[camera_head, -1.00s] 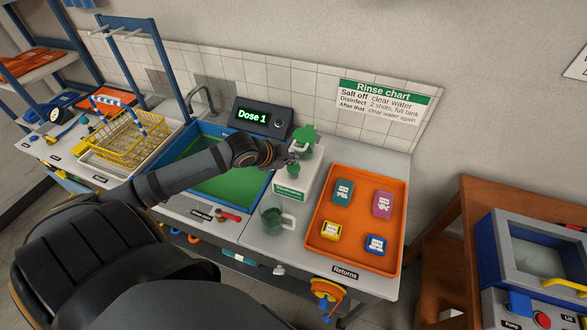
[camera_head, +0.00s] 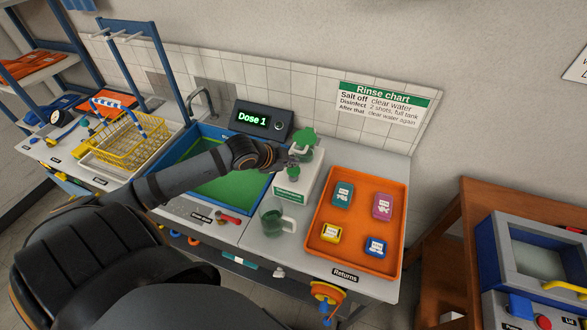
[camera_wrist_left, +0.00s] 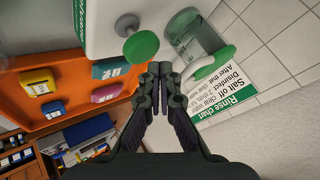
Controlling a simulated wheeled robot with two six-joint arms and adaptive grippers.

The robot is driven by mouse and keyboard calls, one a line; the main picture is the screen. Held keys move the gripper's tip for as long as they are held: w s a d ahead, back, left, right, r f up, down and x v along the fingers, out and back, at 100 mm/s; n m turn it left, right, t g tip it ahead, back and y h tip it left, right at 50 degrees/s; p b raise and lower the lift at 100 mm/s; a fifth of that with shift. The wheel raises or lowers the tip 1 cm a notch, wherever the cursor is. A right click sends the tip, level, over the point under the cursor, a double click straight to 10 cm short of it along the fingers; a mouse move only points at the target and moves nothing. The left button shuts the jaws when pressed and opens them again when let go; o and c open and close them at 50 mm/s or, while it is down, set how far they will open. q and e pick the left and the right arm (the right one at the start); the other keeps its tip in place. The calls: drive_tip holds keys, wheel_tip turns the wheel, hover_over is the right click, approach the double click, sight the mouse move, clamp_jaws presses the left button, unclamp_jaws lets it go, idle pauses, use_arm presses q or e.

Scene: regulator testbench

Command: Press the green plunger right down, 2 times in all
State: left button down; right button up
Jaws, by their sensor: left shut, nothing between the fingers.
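The green plunger (camera_head: 293,171) has a round cap and stands on the white dispenser box (camera_head: 312,182). In the left wrist view its green cap (camera_wrist_left: 141,47) shows clear of the fingers, up and to the left of their tips, with a grey round part behind it. My left gripper (camera_head: 290,157) is shut and empty, close above the plunger. Its closed fingertips also show in the left wrist view (camera_wrist_left: 159,68). The display (camera_head: 253,118) reads "Dose 1". My right gripper is not in view.
A clear container with a green top (camera_head: 305,138) stands behind the plunger. An orange tray (camera_head: 343,258) with several coloured packs lies to the right. A blue-rimmed green sink (camera_head: 222,190) is to the left.

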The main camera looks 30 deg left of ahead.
sight(294, 169)
use_arm(q)
drive_tip(key=shift+f+b, duration=0.3)
drive_tip(key=shift+f, duration=0.15)
drive_tip(key=shift+f, duration=0.1)
idle(0.4)
drive_tip(key=shift+f+b, duration=1)
drive_tip(key=shift+f, duration=0.1)
idle(0.6)
drive_tip(key=shift+r, duration=0.1)
drive_tip(key=shift+a+r+p, duration=0.1)
drive_tip(key=shift+r+p, duration=1.4)
drive_tip(key=shift+p, duration=0.15)
